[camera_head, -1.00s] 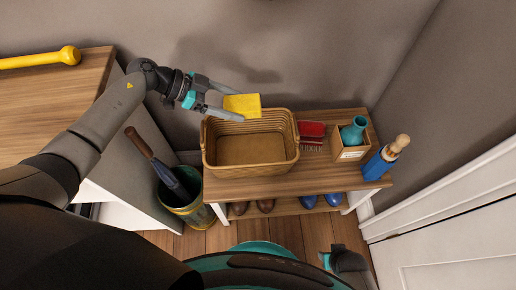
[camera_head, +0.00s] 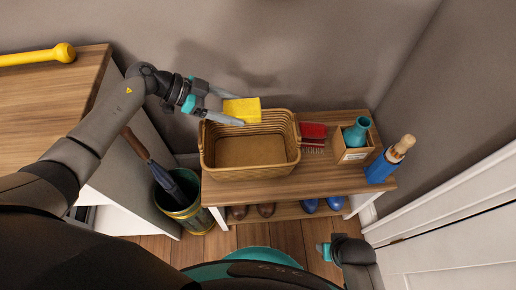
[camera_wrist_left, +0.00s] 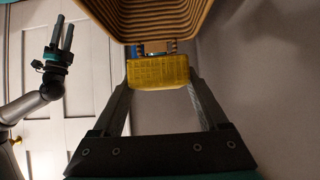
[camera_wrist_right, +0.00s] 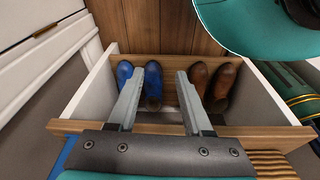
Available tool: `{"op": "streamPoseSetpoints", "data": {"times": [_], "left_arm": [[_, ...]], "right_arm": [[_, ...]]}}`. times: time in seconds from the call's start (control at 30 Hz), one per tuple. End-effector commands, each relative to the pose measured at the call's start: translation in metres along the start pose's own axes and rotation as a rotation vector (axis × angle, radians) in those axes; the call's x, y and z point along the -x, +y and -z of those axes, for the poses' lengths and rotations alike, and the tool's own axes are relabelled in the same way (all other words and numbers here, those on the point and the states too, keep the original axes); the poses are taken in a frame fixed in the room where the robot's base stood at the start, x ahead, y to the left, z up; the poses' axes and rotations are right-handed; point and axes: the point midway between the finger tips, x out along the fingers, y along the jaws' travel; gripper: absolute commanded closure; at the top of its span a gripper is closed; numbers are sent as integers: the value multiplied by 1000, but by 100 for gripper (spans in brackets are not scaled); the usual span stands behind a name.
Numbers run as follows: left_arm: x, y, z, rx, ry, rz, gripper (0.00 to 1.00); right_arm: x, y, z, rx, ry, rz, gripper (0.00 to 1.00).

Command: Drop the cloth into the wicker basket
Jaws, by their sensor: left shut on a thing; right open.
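The yellow cloth (camera_head: 242,109) is a folded-looking block held between the fingers of my left gripper (camera_head: 227,112). In the left wrist view the cloth (camera_wrist_left: 158,72) sits between both fingertips (camera_wrist_left: 158,80). It appears at the back rim of the wicker basket (camera_head: 252,173); its exact height over the rim is hard to tell. The basket looks empty and stands on the wooden bench. Its ribbed side also shows in the left wrist view (camera_wrist_left: 165,14). My right gripper (camera_wrist_right: 157,88) is open and empty, low in front of the bench.
Shoes (camera_wrist_right: 153,83) stand on the lower shelf. An umbrella bin (camera_head: 193,212) stands left. The wall is close behind.

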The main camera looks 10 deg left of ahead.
Motion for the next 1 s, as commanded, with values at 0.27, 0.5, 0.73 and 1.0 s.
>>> {"op": "streamPoseSetpoints", "data": {"times": [0.27,0.5,0.73,1.0], "left_arm": [[0,0,0,0,0,0,0],[0,0,0,0,0,0,0],[12,0,0,1,-2,1,0],[45,0,1,1,-3,0,0]], "right_arm": [[0,0,0,0,0,0,50],[0,0,0,0,0,0,50],[-7,3,-5,2,-2,-4,50],[-25,11,-23,7,-7,-15,50]]}}
